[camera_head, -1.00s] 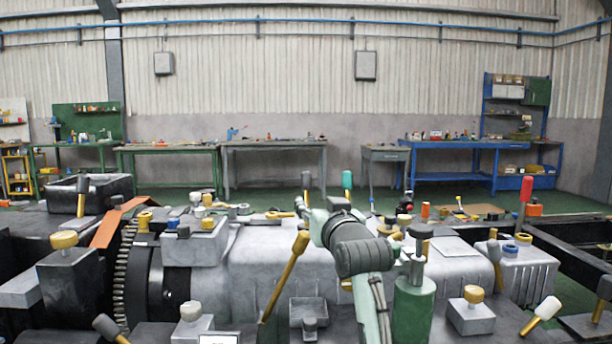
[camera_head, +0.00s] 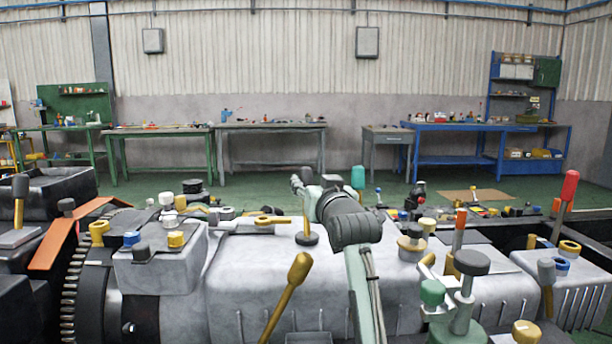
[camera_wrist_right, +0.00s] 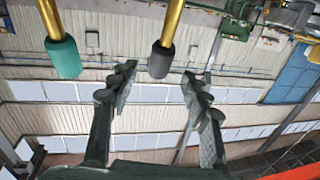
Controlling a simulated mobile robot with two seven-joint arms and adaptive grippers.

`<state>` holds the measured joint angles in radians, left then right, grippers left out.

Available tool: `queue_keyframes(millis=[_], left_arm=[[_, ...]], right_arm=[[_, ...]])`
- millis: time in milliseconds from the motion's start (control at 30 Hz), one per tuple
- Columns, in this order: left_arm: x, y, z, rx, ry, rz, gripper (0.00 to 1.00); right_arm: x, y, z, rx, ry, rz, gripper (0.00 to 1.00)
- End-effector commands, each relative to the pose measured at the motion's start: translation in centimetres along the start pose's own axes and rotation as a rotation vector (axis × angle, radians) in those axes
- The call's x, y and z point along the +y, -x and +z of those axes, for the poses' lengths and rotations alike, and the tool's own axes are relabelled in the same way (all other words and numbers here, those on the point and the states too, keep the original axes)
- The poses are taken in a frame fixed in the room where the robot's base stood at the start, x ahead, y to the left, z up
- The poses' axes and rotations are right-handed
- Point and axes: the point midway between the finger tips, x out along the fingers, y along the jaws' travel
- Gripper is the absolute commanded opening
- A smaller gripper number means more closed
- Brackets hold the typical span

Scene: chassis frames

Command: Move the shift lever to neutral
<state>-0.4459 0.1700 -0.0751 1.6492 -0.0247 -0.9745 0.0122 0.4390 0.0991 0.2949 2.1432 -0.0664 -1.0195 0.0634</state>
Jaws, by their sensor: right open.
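Which one is the shift lever is not marked. My left gripper is out of view.
A brass lever (camera_head: 287,300) leans in the foreground, left of my right arm. A red-handled lever (camera_head: 568,192) stands at the right. A grey block with coloured caps (camera_head: 160,262) sits on the left. Workbenches (camera_head: 270,130) stand far behind.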

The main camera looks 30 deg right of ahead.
Motion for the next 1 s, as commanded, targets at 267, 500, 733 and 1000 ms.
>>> queue_keyframes(millis=[267,500,733,1000], left_arm=[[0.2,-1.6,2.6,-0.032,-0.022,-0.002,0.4],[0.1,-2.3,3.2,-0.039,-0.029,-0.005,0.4],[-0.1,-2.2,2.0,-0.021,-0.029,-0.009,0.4],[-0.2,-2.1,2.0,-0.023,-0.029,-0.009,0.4]], right_arm=[[0.0,-4.4,-0.1,0.0,0.0,0.0,0.48],[0.0,-5.7,-0.1,0.0,0.0,0.0,0.48],[0.0,-5.7,-0.1,0.001,0.0,0.0,0.44],[0.0,-5.7,0.0,0.0,0.0,0.0,0.1]])
